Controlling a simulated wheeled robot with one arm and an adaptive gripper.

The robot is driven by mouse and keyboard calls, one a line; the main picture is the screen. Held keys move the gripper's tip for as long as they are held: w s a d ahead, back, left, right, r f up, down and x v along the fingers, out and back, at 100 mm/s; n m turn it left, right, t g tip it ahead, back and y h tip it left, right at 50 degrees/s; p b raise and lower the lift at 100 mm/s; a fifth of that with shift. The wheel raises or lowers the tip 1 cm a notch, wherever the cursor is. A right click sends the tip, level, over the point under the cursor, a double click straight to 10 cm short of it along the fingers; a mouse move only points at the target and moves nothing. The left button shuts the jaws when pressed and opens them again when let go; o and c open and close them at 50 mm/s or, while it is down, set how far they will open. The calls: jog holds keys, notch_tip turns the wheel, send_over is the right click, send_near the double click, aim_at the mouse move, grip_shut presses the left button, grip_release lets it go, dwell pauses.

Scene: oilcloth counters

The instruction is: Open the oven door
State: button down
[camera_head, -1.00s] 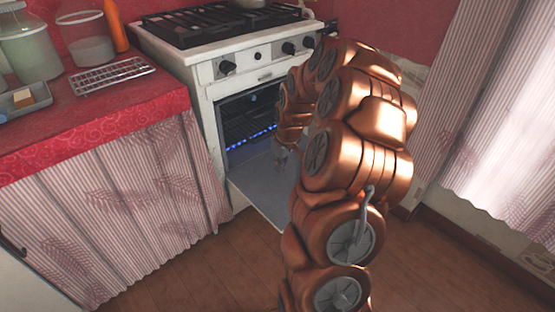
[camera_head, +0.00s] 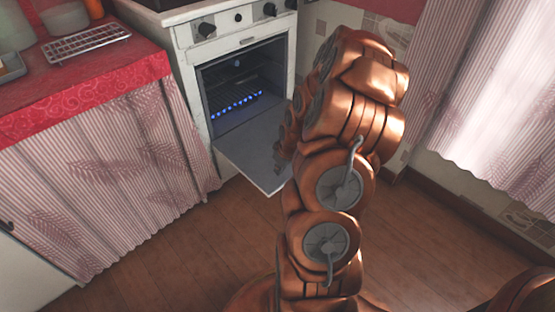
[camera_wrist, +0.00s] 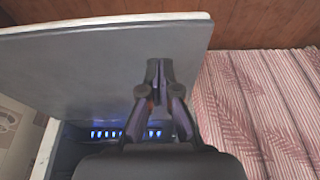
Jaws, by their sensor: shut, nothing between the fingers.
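The oven (camera_head: 240,50) is white with black knobs, and its dark cavity shows a rack and a row of blue lights. The oven door (camera_head: 245,160) is folded down and lies about level, its grey inner face up. In the wrist view the door (camera_wrist: 60,70) spans the upper left, and the lit cavity (camera_wrist: 75,135) is below it. My gripper (camera_wrist: 158,65) is shut and empty, over the door's inner face; I cannot tell if it touches. In the head view my copper arm hides most of the gripper and the door's right side.
A counter with a red cloth (camera_head: 100,90) and striped curtain (camera_head: 110,170) stands left of the oven. A wire rack (camera_head: 87,42) lies on it. A striped curtain (camera_head: 490,100) hangs at right. The wooden floor (camera_head: 170,260) in front is clear.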

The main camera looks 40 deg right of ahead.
jog(key=shift+s+f, duration=0.15)
jog(key=shift+f, duration=0.55)
notch_tip(320, 180, up, 5)
jog(key=shift+f+p, duration=0.15)
jog(key=shift+p, duration=1)
jog(key=s+r+p, duration=0.1)
jog(key=s+r, duration=0.5)
jog(key=s, duration=0.1)
jog(key=shift+r+p, duration=0.2)
jog(key=shift+p, duration=0.15)
jog(key=shift+a+r, duration=0.1)
